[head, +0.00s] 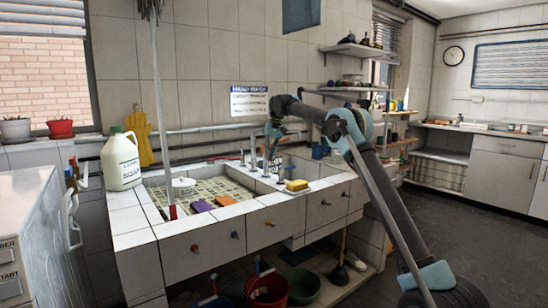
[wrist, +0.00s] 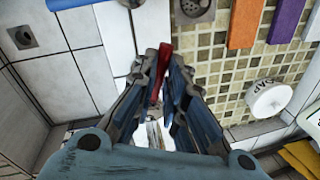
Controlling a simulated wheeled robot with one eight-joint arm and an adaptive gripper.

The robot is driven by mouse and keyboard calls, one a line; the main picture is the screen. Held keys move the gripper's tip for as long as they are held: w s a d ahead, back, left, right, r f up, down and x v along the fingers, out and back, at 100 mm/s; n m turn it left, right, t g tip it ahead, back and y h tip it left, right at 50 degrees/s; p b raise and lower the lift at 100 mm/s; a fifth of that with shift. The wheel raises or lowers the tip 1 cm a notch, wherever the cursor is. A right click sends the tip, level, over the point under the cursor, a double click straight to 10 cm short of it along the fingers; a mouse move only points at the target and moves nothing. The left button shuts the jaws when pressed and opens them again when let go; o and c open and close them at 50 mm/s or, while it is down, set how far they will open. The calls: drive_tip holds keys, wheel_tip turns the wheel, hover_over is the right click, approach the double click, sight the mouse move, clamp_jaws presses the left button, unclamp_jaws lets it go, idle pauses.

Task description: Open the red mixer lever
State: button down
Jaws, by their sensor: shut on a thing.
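The red mixer lever (wrist: 161,70) shows as a narrow red strip between my gripper's fingers in the wrist view. My gripper (wrist: 168,72) is shut on it, and the fingers hide most of the lever and the tap body below. In the head view my gripper (head: 273,150) points down over the back right side of the sink, among the taps. The lever cannot be made out there, so I cannot tell how far it is turned.
A yellow sponge (head: 297,185) lies on the right rim. A white soap jug (head: 121,160) stands at the left. Pipes (head: 215,128) run along the wall behind.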

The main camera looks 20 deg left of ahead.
drive_tip(key=shift+w+d, duration=0.1)
drive_tip(key=shift+w, duration=0.1)
drive_tip(key=c, duration=1.7)
unclamp_jaws()
drive_tip(key=shift+o, duration=0.2)
drive_tip(key=shift+s, duration=0.1)
wheel_tip(320, 180, up, 7)
drive_tip(key=w+d, duration=0.1)
drive_tip(key=shift+d+r, duration=0.15)
